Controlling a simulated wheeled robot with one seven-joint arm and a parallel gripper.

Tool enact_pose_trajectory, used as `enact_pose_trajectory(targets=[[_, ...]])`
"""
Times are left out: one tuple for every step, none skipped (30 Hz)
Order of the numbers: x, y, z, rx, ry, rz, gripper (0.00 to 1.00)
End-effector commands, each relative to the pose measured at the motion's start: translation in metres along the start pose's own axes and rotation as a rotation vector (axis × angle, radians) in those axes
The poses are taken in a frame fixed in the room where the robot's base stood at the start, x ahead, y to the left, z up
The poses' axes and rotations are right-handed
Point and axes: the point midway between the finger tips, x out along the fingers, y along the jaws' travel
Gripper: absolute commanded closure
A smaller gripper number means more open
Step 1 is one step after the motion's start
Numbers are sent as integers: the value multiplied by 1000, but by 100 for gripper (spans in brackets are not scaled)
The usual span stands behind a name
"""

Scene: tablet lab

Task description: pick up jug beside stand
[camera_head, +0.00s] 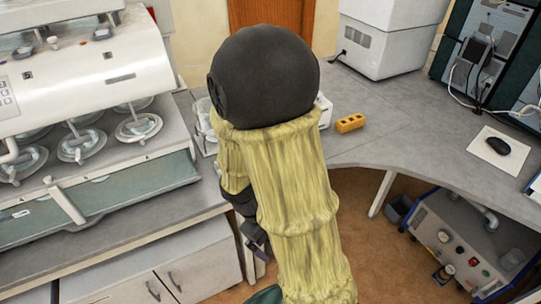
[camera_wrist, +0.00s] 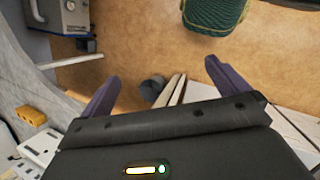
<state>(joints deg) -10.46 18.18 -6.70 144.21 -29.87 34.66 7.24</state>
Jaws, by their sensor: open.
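I cannot make out a jug for certain in either view. A clear container (camera_head: 203,132) stands on the counter just left of my arm in the head view, partly hidden by it; I cannot tell if it is the jug. No stand can be told apart beside it. In the head view my gripper (camera_head: 257,247) is mostly hidden behind my arm, low near the cabinet front.
A large white tablet tester (camera_head: 85,85) with glass vessels fills the left counter. A yellow block (camera_head: 350,123) lies on the grey desk (camera_head: 385,135); it also shows in the wrist view (camera_wrist: 30,115). A mouse (camera_head: 499,146) lies at right. A grey machine (camera_head: 465,240) stands under the desk.

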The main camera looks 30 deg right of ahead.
Motion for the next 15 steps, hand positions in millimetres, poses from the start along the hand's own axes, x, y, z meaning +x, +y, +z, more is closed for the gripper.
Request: enact_pose_trajectory(targets=[[9,6,5,-77,-82,56,0],[14,11,7,-121,-128,93,0],[19,19,10,-180,-187,147,0],[22,26,11,-225,-229,189,0],[25,32,12,-267,-271,233,0],[27,41,12,-329,-324,294,0],[28,48,10,-373,-362,343,0],[29,56,9,-419,-399,392,0],[29,65,5,-478,-445,460,0],[28,71,1,-525,-477,514,0],[28,78,-4,-570,-507,568,0],[26,86,-12,-631,-544,643,0],[24,91,-19,-677,-569,699,0],[23,96,-27,-722,-593,756,0],[20,102,-38,-785,-622,835,0]])
